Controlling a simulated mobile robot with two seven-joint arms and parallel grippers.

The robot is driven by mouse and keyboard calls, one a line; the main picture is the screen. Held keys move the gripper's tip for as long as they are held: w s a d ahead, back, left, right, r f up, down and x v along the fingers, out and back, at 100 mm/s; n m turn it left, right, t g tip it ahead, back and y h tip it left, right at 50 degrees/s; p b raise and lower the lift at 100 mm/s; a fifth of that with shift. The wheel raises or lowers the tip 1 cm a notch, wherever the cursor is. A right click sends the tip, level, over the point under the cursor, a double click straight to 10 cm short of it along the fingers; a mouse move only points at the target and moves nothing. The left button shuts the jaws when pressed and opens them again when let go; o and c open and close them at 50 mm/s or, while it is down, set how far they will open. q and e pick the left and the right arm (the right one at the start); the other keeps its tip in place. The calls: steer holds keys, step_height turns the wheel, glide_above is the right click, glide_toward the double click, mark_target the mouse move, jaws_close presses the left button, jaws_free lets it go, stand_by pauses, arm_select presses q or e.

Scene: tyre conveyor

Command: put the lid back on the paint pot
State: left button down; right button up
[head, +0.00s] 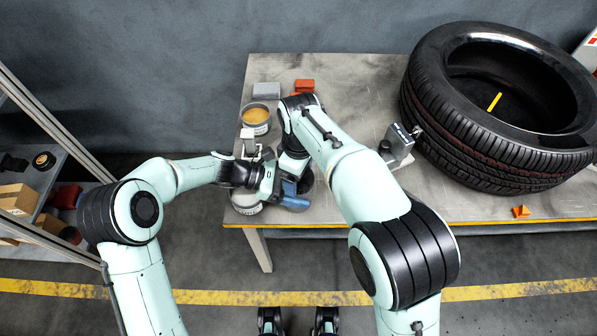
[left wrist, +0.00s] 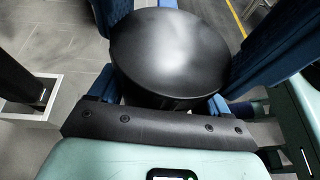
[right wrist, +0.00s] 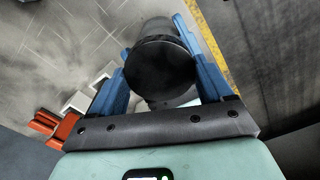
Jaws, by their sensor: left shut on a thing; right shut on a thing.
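A paint pot (head: 256,118) stands near the table's left edge, its round top showing orange-yellow. A second grey pot-like thing (head: 246,207) is in front of it, partly hidden by my left arm. My left gripper (head: 290,194) is low over the table's front left; in the left wrist view its blue fingers are shut on a black round-topped thing (left wrist: 170,55). My right gripper, mostly hidden by its arm in the head view, is shut on a dark cylinder (right wrist: 160,72) in the right wrist view. I cannot tell whether both hold one thing, or which piece is the lid.
A grey block (head: 266,90) and a red block (head: 304,86) lie at the back left of the table (head: 350,75). A large tyre (head: 480,140) fills the right. A small grey device (head: 397,143) is beside my right arm. A shelf (head: 55,180) stands left.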

steer(key=o, duration=1.1)
steer(key=shift+r, duration=2.3)
steer(key=shift+n, duration=0.3)
steer(key=n, duration=0.2)
steer(key=r+n, duration=0.1)
steer(key=n, duration=0.1)
steer(key=shift+r+n, duration=0.2)
steer(key=shift+n, duration=0.1)
step_height(320, 180, up, 2)
steer(key=n, duration=0.4)
steer(key=shift+n, duration=0.4)
steer(key=shift+f, duration=4)
